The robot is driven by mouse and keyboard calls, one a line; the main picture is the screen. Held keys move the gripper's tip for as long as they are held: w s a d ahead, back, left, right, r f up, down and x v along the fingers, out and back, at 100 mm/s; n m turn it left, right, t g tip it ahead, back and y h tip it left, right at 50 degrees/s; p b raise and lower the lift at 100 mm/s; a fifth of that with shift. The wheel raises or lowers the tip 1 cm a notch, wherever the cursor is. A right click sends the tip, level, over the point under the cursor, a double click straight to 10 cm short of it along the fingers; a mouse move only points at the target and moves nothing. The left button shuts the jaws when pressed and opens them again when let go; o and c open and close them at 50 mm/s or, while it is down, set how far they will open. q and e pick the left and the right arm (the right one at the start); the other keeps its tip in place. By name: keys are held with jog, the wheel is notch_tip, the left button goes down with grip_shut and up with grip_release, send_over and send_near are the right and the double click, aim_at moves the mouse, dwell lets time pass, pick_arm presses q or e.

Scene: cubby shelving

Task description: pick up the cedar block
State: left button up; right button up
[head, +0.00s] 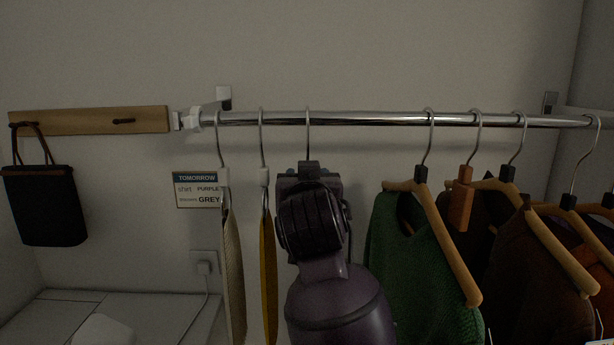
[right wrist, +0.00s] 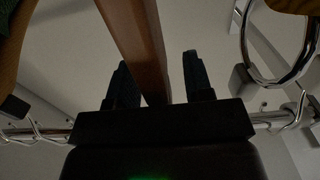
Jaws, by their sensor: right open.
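A reddish-brown cedar block (head: 461,203) hangs from the rail between the green garment and a dark brown one in the head view. My right gripper (head: 309,172) is well to its left, in front of another hook on the rail. The gripper and arm hide what hangs from that hook. In the right wrist view my right gripper (right wrist: 160,78) is open, and a reddish-brown wooden bar (right wrist: 138,40) shows between its fingers. I cannot tell if this bar is the same block or whether the fingers touch it. My left gripper is not in view.
The chrome rail (head: 370,119) spans the back wall. A green garment (head: 410,255) hangs right of my arm; a yellow one (head: 268,285) and a pale one (head: 232,275) hang close on its left. A black bag (head: 45,205) hangs far left, and a sign (head: 197,189) is on the wall.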

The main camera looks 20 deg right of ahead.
jog(key=shift+s+a+r, duration=0.15)
jog(key=shift+s, duration=0.2)
jog(key=shift+c, duration=0.5)
grip_shut()
jog(key=shift+w, duration=0.15)
